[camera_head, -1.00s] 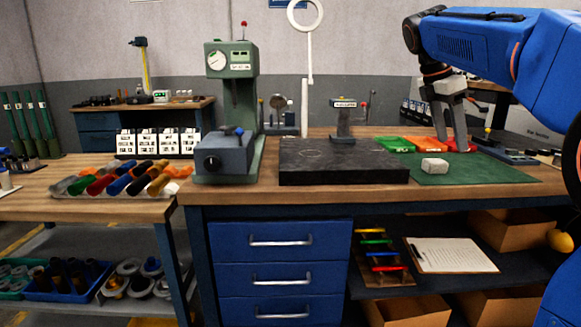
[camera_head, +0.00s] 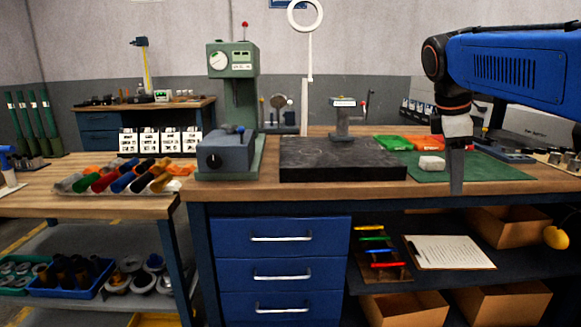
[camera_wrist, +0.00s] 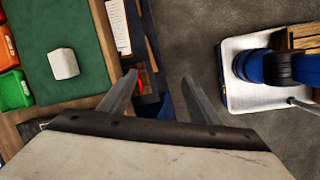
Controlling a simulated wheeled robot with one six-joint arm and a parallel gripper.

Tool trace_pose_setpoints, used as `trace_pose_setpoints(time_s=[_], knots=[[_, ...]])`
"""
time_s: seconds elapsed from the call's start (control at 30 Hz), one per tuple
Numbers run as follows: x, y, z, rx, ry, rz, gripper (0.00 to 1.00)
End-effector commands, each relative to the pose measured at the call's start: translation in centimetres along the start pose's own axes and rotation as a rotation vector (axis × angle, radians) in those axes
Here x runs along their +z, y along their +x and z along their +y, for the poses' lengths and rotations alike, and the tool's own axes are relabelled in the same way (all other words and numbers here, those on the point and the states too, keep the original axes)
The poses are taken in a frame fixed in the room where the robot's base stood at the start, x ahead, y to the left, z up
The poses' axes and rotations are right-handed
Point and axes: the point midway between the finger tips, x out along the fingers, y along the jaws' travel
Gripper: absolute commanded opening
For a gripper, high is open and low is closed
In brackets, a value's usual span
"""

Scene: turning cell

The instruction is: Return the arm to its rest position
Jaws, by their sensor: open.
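My gripper (camera_head: 456,183) hangs from the blue arm in front of the workbench's right part, with its fingers pointing down across the bench's front edge in the head view. In the wrist view my gripper (camera_wrist: 154,92) shows two grey fingers spread apart with nothing between them, so it is open and empty. A small whitish block (camera_head: 431,163) lies on the green mat (camera_head: 494,168), left of the gripper and apart from it. The block (camera_wrist: 63,63) also shows on the mat in the wrist view.
A dark surface plate (camera_head: 343,163) and a green press-like gauge (camera_head: 232,95) stand on the bench. Green (camera_head: 394,142) and orange (camera_head: 424,143) trays sit behind the mat. A clipboard (camera_head: 449,252) lies on the shelf below. Grey floor (camera_wrist: 200,40) shows in the wrist view.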

Motion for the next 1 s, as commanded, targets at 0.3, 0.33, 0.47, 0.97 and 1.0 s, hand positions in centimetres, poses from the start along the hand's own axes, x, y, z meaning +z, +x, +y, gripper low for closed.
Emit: trace_pose_setpoints(time_s=[0.3,0.33,0.47,0.97,1.0], knots=[[-1.0,5.4,-10.4,0.027,0.416,0.144,0.57],[-1.1,6.0,-11.3,0.027,0.458,0.159,0.57],[-1.7,8.7,-15.5,0.017,0.637,0.221,0.57],[-3.5,18.2,-27.4,-0.076,1.197,0.399,0.57],[-3.6,18.5,-27.7,-0.079,1.212,0.404,0.57]])
